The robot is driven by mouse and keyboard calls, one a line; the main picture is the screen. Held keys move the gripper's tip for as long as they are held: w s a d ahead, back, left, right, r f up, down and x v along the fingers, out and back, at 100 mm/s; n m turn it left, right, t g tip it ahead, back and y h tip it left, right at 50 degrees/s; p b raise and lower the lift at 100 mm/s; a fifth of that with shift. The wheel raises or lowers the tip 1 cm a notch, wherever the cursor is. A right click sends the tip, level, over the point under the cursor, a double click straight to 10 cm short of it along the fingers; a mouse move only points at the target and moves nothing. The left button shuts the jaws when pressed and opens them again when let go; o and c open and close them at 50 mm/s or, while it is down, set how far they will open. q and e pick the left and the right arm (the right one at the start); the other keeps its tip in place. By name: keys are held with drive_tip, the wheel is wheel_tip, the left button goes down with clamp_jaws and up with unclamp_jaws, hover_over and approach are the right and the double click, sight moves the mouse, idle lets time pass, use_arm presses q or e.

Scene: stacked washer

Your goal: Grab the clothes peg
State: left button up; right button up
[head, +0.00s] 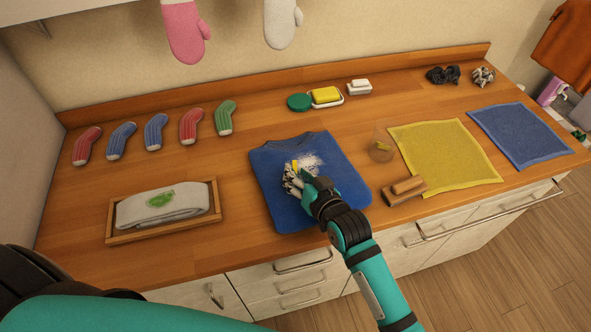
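My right gripper (293,180) is over the blue shirt (267,165), which lies flat on the wooden counter. A small yellow piece (295,165) shows at its fingertips, beside a white powdery patch (313,162) on the shirt. It may be a clothes peg, but it is too small and too covered to be sure. I cannot tell whether the fingers are closed on it. My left arm crosses the lower left corner; its gripper is out of view.
A wooden tray (112,239) holds a folded light cloth (160,206). Several socks (155,132) lie at the back left. A clear glass (380,143), a brush (403,190) and a yellow cloth (445,153) lie right of the shirt. The counter between tray and shirt is clear.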

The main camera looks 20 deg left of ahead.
drive_tip(key=shift+f, duration=0.25)
drive_tip(key=shift+c, duration=0.3)
